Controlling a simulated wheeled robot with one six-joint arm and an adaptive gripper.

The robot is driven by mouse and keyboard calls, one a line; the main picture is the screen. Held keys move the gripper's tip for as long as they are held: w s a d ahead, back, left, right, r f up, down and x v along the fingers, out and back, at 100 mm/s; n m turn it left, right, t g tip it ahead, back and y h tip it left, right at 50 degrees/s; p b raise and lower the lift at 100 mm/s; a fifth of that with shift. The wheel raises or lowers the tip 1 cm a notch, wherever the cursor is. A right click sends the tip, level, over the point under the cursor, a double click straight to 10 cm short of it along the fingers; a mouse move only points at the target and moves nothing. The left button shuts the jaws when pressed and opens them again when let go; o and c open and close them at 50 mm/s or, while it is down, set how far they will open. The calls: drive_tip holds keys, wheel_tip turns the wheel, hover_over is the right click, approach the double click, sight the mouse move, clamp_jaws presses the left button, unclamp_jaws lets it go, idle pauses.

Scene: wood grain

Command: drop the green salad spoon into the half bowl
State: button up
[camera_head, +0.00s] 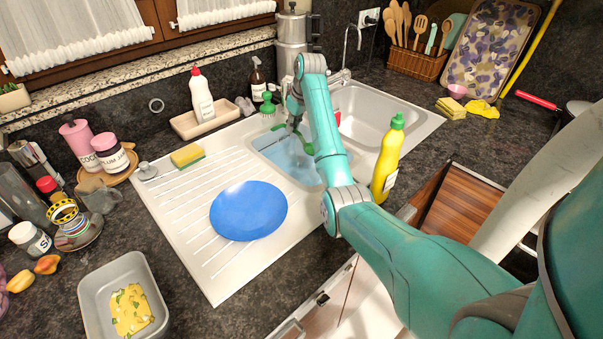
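The half bowl is the small left sink basin (262,143), with bluish water in it. A green salad spoon (303,143) is over this basin, slanting down to the right, partly beside my arm. My gripper (292,121) points down above the basin's back part, with the spoon at its fingertips. The gripper looks shut on the spoon, but the fingers are small and dark here. Whether the spoon touches the water cannot be told.
A blue plate (248,211) lies on the white drainboard (190,225). A yellow bottle (388,160) stands right of my arm. A green brush (267,107) and soap bottles (202,95) stand behind the basin. The larger sink (375,110) is to the right.

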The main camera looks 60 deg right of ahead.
drive_tip(key=o, duration=0.4)
drive_tip(key=shift+f, duration=0.25)
drive_tip(key=shift+o, duration=0.3)
drive_tip(key=shift+r, duration=0.2)
